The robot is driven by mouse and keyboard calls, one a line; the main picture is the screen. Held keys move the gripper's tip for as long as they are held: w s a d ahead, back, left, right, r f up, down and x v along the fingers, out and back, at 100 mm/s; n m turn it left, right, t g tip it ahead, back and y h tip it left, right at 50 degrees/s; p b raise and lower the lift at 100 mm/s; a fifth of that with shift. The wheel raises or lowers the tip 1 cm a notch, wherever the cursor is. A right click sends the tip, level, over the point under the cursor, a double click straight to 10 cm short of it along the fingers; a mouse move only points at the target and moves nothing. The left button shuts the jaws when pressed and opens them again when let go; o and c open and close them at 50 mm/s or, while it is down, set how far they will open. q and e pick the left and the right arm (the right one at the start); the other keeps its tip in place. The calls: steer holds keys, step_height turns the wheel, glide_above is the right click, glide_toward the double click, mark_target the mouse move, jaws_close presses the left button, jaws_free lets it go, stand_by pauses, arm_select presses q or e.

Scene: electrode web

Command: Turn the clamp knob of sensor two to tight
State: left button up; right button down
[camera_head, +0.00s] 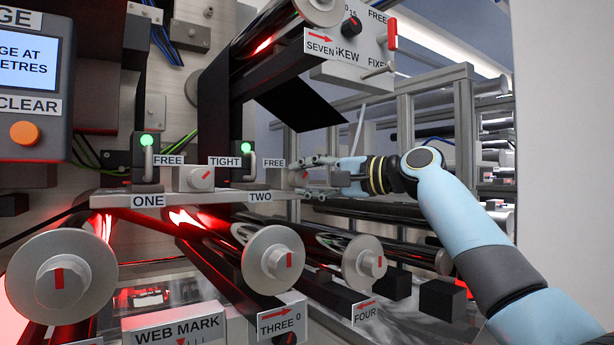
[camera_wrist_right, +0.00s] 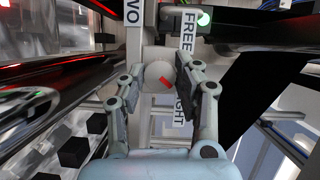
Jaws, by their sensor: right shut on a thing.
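The clamp knob of sensor two (camera_wrist_right: 155,73) is a pale round knob with a red mark. In the right wrist view it sits between the fingers of my right gripper (camera_wrist_right: 155,92), which is shut on it. The red mark lies aslant on the knob's lower right, between the FREE label (camera_wrist_right: 187,30) and the partly hidden TIGHT label (camera_wrist_right: 180,105). In the head view my right gripper (camera_head: 304,178) reaches in from the right and covers most of the knob. The TWO label (camera_head: 261,196) is to its left. My left gripper is not in view.
Sensor one's knob (camera_head: 200,178) is left of sensor two, with a green lamp (camera_head: 146,140) beyond it. Sensor two has a lit green lamp (camera_head: 246,146). Large roller knobs (camera_head: 273,260) stand below. A black web (camera_head: 303,105) hangs above my gripper.

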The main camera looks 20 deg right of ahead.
steer(key=shift+m, duration=0.5)
steer(key=c, duration=0.9)
jaws_free()
steer(key=shift+d, duration=0.1)
steer(key=shift+c, duration=0.2)
steer(key=v, duration=1.2)
steer(key=shift+f, duration=0.3)
